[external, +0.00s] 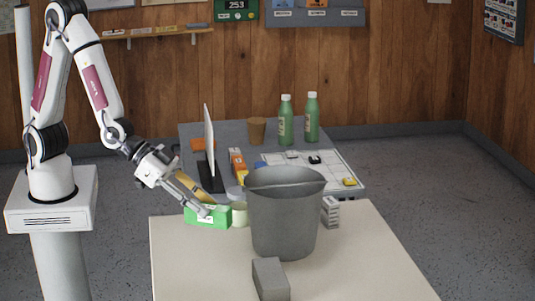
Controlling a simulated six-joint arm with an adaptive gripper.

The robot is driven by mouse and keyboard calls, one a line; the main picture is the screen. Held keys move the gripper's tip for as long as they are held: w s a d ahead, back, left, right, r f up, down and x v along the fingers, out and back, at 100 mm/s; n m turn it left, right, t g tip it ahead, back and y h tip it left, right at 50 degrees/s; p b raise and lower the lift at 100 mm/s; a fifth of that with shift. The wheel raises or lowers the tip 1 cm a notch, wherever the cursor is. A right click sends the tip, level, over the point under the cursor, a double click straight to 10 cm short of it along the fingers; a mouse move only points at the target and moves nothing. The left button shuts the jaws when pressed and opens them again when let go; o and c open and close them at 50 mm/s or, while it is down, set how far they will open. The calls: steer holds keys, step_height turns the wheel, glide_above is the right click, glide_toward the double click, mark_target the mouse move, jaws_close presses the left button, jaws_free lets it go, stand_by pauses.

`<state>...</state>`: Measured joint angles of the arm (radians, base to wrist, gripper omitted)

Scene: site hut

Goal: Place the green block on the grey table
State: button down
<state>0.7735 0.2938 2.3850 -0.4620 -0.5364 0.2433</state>
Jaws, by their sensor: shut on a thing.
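The green block (221,217) is a box with a white label at the far left part of the cream table. My gripper (203,211) reaches down from the left and is shut on the block; its fingers cover part of it. I cannot tell whether the block touches the cream table or is slightly above it. The grey table (195,132) stands behind the cream table, with several things on it.
A large grey bucket (283,220) stands right of the block, near a pale green cylinder (240,214). A grey block (270,279) and a small striped box (331,212) are also on the cream table (385,265). A screen (209,140) and green bottles (286,122) occupy the grey table.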

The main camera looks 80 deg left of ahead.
steer(key=w+a+r+n+y, duration=0.2)
steer(key=w+a, duration=0.2)
steer(key=w, duration=0.3)
steer(key=w+a+r+n+t+y, duration=0.1)
steer(key=w+a+r+n+y, duration=0.1)
steer(key=w+a, duration=0.35)
steer(key=w+a+r+n+y, duration=0.2)
steer(key=w, duration=0.7)
steer(key=w+a+r+n+g+y, duration=0.1)
steer(key=w+a+n+y, duration=0.2)
steer(key=w+a, duration=0.55)
steer(key=w+a+r+n+g+y, duration=0.1)
steer(key=w+a+n+y, duration=0.25)
steer(key=a, duration=1.05)
steer(key=a+f+n+g+y, duration=0.2)
steer(key=a+n+g+y, duration=0.3)
steer(key=a, duration=1.4)
steer(key=s+a+f+n+g+h, duration=0.1)
steer(key=s+a+f+n+g, duration=0.2)
steer(key=a, duration=0.7)
steer(key=s+a+f+n+g, duration=0.1)
steer(key=s+a+f+n, duration=0.25)
steer(key=a, duration=0.65)
step_height(320, 180, down, 14)
steer(key=s, duration=0.1)
steer(key=shift+a+r, duration=0.2)
steer(key=shift+a, duration=0.25)
